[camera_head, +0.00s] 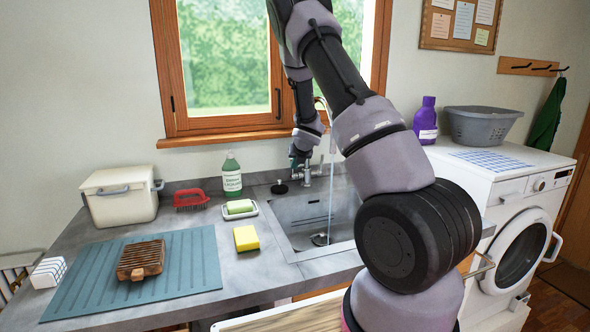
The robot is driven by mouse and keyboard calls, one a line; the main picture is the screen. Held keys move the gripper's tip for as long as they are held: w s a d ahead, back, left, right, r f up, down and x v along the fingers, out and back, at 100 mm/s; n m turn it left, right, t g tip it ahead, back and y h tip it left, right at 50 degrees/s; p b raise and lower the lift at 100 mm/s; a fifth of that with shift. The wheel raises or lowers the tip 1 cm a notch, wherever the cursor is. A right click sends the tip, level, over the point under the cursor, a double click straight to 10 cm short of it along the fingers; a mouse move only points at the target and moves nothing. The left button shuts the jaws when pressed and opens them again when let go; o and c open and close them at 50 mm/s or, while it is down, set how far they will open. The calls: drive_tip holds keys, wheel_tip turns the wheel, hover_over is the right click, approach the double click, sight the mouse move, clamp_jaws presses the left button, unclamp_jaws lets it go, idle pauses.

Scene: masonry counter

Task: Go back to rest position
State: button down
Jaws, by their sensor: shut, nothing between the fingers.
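My arm rises from the lower right, arches up past the top edge and comes down in front of the window. My gripper (297,163) is at its end, low over the back of the sink, close beside the tap (314,172). It is small and dark here, shut and empty; whether it touches the tap I cannot tell. A pale stream of water (331,190) falls from the tap's spout into the grey sink (292,211). My forearm hides the sink's right side.
Left of the sink are a green bottle (231,177), soap dish (240,210), yellow sponge (246,239), red brush (191,199), white box (121,196) and teal mat (190,274) with a wooden block (141,260). A washing machine (515,235) stands right. The window (225,65) is behind.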

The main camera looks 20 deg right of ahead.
drive_tip(key=s+r+m+h, duration=0.1)
drive_tip(key=s+r+m, duration=1.8)
drive_tip(key=r, duration=0.4)
drive_tip(key=s+a+r+m+y, duration=0.1)
drive_tip(key=s+a+m, duration=0.2)
drive_tip(key=s+m, duration=0.3)
drive_tip(key=s+a+r+m+g+y, duration=0.1)
drive_tip(key=s+a+m, duration=0.3)
drive_tip(key=s, duration=0.6)
drive_tip(key=s+a+r+m+y, duration=0.1)
drive_tip(key=s+a+r+m, duration=0.2)
drive_tip(key=s+m, duration=0.5)
drive_tip(key=shift+s+a+m+g+y, duration=0.35)
drive_tip(key=shift+s+m+g+y, duration=0.05)
drive_tip(key=shift+s, duration=0.15)
